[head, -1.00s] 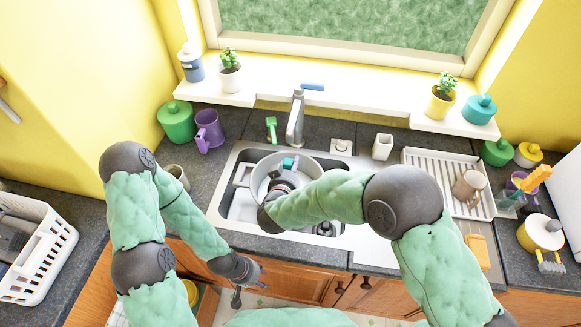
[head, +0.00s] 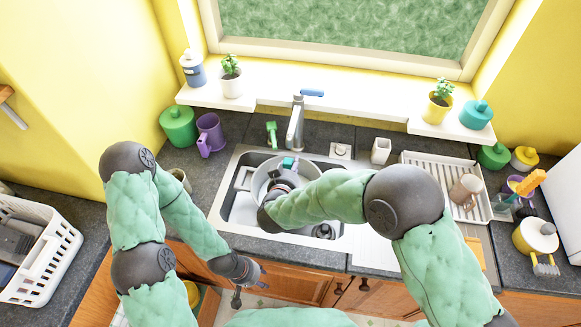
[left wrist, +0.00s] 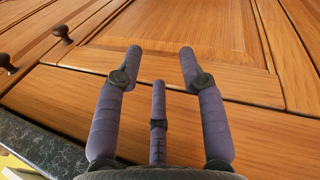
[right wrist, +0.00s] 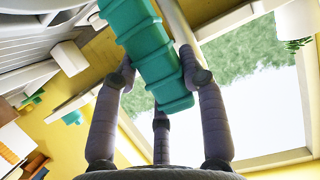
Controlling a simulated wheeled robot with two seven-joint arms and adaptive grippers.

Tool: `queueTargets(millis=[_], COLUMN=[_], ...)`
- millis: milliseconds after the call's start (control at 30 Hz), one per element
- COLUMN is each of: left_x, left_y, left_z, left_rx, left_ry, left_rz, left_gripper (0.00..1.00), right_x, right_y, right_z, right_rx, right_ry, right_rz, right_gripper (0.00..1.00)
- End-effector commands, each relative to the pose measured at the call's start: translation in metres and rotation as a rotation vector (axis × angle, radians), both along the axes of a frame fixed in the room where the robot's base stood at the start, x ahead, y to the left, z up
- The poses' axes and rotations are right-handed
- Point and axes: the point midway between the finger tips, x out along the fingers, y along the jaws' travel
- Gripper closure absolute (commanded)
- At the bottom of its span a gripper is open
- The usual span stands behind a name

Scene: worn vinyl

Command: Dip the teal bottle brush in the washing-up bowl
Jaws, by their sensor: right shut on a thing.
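The teal bottle brush (right wrist: 146,52) is gripped between the fingers of my right gripper (right wrist: 158,68). In the right wrist view only its ribbed teal handle shows clearly. In the head view a teal bit of the brush (head: 288,162) shows above my right gripper (head: 283,179), over the washing-up bowl (head: 257,182). The round grey bowl sits in the sink. My arm hides much of its inside, so I cannot tell how deep the bristles are. My left gripper (head: 243,277) is open and empty in front of the cabinet doors; it also shows in the left wrist view (left wrist: 160,52).
The tap (head: 296,125) stands behind the bowl, with a green brush (head: 271,135) to its left. A purple mug (head: 210,133) stands left of the sink. A drying rack (head: 425,170) with a brown mug (head: 465,190) is to the right.

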Motion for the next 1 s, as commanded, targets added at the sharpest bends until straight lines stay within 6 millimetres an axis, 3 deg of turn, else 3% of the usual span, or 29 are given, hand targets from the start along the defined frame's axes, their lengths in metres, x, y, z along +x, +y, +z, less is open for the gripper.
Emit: queueTargets(millis=[1000], left_x=[0.0], left_y=[0.0], left_z=[0.075], left_rx=[0.0], left_ry=[0.0], left_rz=[0.0], left_gripper=[0.6], right_x=[0.0], right_y=[0.0], right_z=[0.081], right_rx=[0.0], right_ry=[0.0], right_rz=[0.0], right_gripper=[0.91])
